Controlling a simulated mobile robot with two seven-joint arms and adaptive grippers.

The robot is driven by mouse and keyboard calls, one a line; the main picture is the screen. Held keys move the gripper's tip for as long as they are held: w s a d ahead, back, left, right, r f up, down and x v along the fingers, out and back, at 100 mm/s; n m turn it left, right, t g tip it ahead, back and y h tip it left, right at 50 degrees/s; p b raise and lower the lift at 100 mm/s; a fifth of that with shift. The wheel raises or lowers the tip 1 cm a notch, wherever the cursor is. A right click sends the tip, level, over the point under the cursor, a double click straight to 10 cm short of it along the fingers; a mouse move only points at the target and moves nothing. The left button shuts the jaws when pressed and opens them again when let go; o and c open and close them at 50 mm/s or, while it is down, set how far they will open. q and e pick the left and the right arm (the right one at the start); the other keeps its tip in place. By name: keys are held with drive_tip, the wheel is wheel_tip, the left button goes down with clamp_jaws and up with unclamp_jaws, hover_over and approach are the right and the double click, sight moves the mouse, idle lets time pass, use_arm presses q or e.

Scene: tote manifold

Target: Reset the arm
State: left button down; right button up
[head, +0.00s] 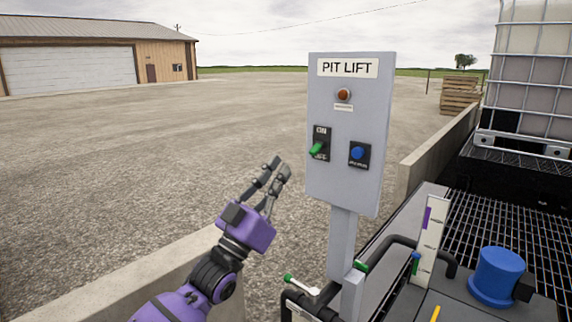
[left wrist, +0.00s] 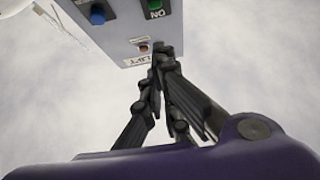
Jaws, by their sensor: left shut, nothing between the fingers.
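My left gripper (head: 279,168) is purple and black and reaches up from the bottom of the head view. Its fingers are shut with nothing between them. They are left of the grey PIT LIFT panel (head: 380,120) and appear apart from it in the head view. In the left wrist view, the panel (left wrist: 120,20) is at the top, beyond the fingertips (left wrist: 160,60). My right gripper is not in view.
Black pipes with green-handled valves (head: 361,265) are below the panel. A white gauge board (head: 430,240) and a blue cap (head: 497,275) stand right of it. A caged tank (head: 535,70) is at far right. A concrete wall (head: 150,275) runs beneath my arm. Open gravel lies left.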

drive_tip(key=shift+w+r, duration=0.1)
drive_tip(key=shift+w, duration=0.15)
